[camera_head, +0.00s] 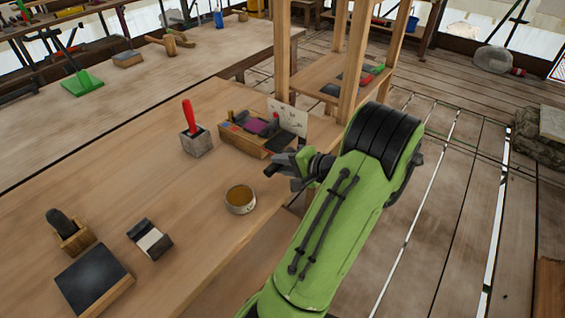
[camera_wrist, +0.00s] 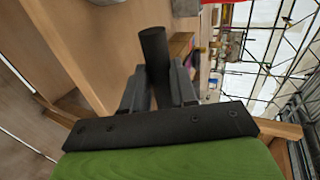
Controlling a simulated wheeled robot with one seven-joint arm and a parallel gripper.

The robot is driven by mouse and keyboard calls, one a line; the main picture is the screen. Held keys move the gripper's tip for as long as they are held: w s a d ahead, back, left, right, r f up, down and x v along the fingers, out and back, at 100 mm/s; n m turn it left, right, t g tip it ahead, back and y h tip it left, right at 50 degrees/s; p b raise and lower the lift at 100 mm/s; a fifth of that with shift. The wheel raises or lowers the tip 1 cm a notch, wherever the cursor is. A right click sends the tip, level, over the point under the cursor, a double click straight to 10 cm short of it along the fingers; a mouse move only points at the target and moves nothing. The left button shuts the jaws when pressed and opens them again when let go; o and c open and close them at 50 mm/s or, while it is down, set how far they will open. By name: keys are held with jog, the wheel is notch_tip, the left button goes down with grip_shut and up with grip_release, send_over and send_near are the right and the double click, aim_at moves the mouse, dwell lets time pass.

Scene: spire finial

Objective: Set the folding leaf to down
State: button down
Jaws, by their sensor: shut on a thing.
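My gripper (camera_head: 284,168) is over the right edge of the long wooden bench (camera_head: 180,230), between a round tin and an open wooden box. In the wrist view its fingers (camera_wrist: 160,88) are closed around a short black cylinder (camera_wrist: 153,48), whose end stands out past the fingertips. What the cylinder is joined to is hidden. A wooden panel (camera_head: 243,263) shows along the bench's right edge, partly behind my green arm. I cannot tell for sure whether it is the folding leaf, or how it is tilted.
The tin (camera_head: 240,199) and the wooden box (camera_head: 262,133) stand close to my gripper. Wooden posts (camera_head: 356,65) rise near my arm. Open plank floor (camera_head: 450,190) lies to the right.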

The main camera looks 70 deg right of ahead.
jog(key=shift+s+a+f, duration=0.1)
jog(key=shift+s+f, duration=0.1)
jog(key=shift+f, duration=0.3)
jog(key=shift+s+a+f, duration=0.1)
jog(key=shift+s+f, duration=0.05)
jog(key=shift+f, duration=0.3)
jog(key=c, duration=0.9)
grip_release()
jog(key=shift+w, duration=0.1)
jog(key=shift+r, duration=0.1)
jog(key=shift+s+r, duration=0.2)
jog(key=shift+s, duration=0.15)
jog(key=p+v, duration=0.4)
jog(key=v, duration=1)
jog(key=shift+s+r, duration=0.25)
jog(key=shift+r, duration=0.2)
